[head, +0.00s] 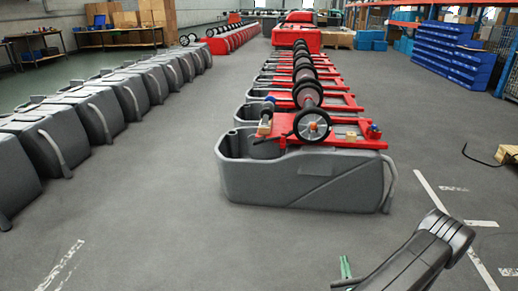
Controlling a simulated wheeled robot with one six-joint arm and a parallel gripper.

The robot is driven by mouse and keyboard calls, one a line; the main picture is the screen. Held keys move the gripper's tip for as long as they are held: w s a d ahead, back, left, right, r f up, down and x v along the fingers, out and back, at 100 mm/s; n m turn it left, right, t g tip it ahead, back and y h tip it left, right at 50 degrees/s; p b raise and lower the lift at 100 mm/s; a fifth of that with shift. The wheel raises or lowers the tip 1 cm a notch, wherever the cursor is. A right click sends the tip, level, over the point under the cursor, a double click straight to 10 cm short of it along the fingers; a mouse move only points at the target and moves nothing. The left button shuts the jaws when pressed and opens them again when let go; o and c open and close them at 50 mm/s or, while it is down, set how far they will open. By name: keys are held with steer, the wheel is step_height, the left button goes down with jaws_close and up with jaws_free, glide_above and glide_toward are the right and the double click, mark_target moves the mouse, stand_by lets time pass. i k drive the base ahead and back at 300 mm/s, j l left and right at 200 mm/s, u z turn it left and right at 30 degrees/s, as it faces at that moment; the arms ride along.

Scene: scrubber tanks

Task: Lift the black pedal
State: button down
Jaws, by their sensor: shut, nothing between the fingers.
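The nearest grey scrubber tank (300,183) stands on the floor in the middle of the head view, with a red frame (345,142) and black wheels (312,124) on top. A thin dark bar (272,138) at the left of the frame, over the tank's open end, may be the black pedal; it is too small to be sure. My gripper (345,267) shows at the bottom edge as narrow green fingers close together, shut and empty. It is low in front of the tank, well apart from it. My arm hides the floor at the lower right.
A row of similar tanks with red frames runs back behind the nearest one. Grey tanks (99,112) line the left side. Blue bins (452,54) stand at the back right. The near floor is clear.

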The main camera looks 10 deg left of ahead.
mark_target(262, 139)
steer(key=i+j, duration=1.8)
